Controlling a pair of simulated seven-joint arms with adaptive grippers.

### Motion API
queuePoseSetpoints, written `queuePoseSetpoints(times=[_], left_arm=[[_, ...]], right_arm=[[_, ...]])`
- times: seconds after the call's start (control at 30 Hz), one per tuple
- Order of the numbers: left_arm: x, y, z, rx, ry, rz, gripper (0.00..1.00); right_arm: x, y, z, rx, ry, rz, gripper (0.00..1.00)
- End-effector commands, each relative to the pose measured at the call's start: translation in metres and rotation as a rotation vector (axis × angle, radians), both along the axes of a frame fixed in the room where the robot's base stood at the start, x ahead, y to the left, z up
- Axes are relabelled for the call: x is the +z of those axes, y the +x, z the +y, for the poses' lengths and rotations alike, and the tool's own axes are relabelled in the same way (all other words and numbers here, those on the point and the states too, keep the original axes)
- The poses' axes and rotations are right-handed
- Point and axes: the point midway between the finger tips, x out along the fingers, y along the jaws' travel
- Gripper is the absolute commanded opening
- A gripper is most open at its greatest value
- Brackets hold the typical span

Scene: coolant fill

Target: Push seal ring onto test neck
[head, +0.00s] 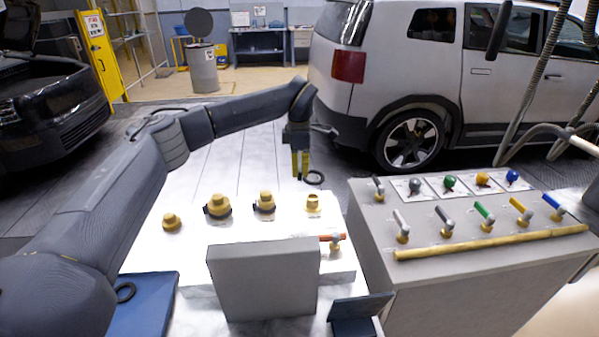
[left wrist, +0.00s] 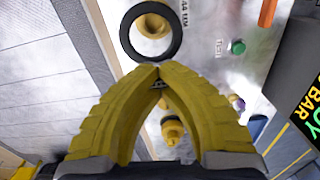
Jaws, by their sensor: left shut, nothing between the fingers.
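My left gripper (head: 301,177) points down above the white bench, with its yellow fingers shut and empty. In the left wrist view its fingertips (left wrist: 157,70) meet at the lower edge of a black seal ring (left wrist: 125,35). In the head view that ring (head: 314,184) shows just right of the fingertips. The brass test neck (head: 313,203) stands below it at the bench's right side. In the left wrist view the neck (left wrist: 152,25) shows through the ring, towards its upper part. I cannot tell whether the ring touches the fingers or the neck. My right gripper is out of view.
Several brass fittings (head: 217,206) stand in a row left of the neck. A valve with an orange handle (head: 333,238) and a grey box (head: 263,281) are in front. Another black ring (head: 125,292) lies on a blue tray (head: 152,306). A grey console (head: 450,261) with coloured levers stands right.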

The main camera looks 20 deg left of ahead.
Motion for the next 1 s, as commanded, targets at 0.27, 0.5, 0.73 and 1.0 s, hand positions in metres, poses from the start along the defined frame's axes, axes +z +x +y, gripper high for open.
queuePoseSetpoints(times=[0.27,0.5,0.73,1.0], left_arm=[[-0.004,0.003,0.002,0.043,-0.001,-0.001,0.00],[-0.004,0.002,0.002,0.043,-0.004,0.005,0.00],[-0.003,0.002,0.002,0.051,-0.060,0.082,0.00],[-0.026,0.002,0.002,0.045,-0.061,0.083,0.00]], right_arm=[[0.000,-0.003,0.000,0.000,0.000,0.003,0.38],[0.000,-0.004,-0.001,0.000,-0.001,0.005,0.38],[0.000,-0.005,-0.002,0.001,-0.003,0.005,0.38],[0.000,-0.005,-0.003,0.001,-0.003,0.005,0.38]])
